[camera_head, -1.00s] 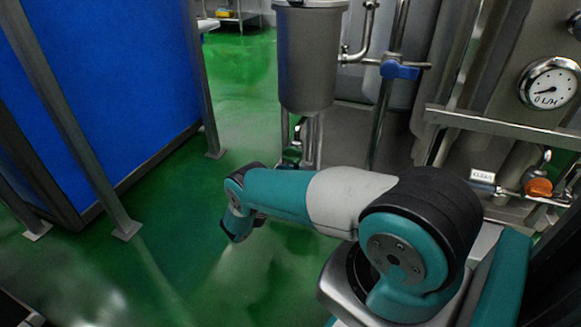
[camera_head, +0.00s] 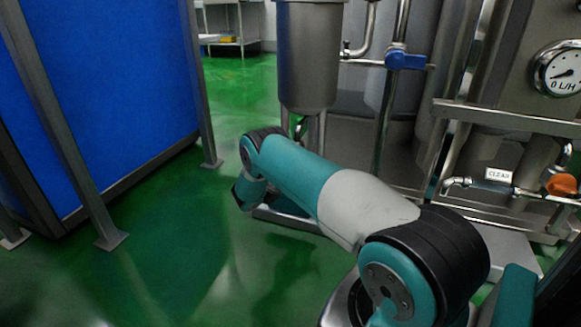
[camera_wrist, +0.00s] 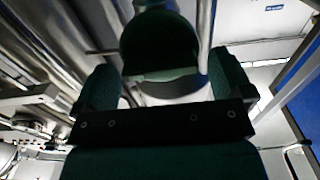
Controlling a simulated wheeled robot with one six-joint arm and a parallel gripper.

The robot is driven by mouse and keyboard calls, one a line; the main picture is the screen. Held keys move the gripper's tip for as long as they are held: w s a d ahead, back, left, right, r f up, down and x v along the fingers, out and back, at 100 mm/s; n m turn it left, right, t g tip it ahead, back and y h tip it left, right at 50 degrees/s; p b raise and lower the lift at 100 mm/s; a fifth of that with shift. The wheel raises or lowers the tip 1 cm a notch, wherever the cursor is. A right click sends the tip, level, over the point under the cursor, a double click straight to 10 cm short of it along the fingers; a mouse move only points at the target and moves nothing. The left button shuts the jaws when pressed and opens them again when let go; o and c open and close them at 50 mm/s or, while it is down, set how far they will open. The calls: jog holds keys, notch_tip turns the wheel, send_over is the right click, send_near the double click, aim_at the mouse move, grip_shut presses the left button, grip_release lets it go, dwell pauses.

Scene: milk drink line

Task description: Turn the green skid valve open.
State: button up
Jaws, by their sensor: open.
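I cannot make out a green valve for certain in either view. A small green patch shows by the legs under the steel vessel in the head view, but I cannot tell it from the green floor. In the wrist view my gripper (camera_wrist: 163,88) shows two dark teal fingers set wide apart, with no valve seen between them. A dark rounded shape behind the fingers looks like part of my own arm. In the head view my arm reaches left over the floor, and its fingers are not clearly visible.
The steel vessel (camera_head: 308,60) stands beyond my arm. A blue valve handle (camera_head: 405,60) sits on a pipe to its right. An orange handle (camera_head: 562,184), a "CLEAN" label (camera_head: 498,174) and a flow gauge (camera_head: 561,71) are at the right. A blue panel (camera_head: 95,90) stands left; green floor between is free.

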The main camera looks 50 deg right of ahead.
jog(key=shift+w+d, duration=0.25)
jog(key=shift+d, duration=0.4)
jog(key=c, duration=0.7)
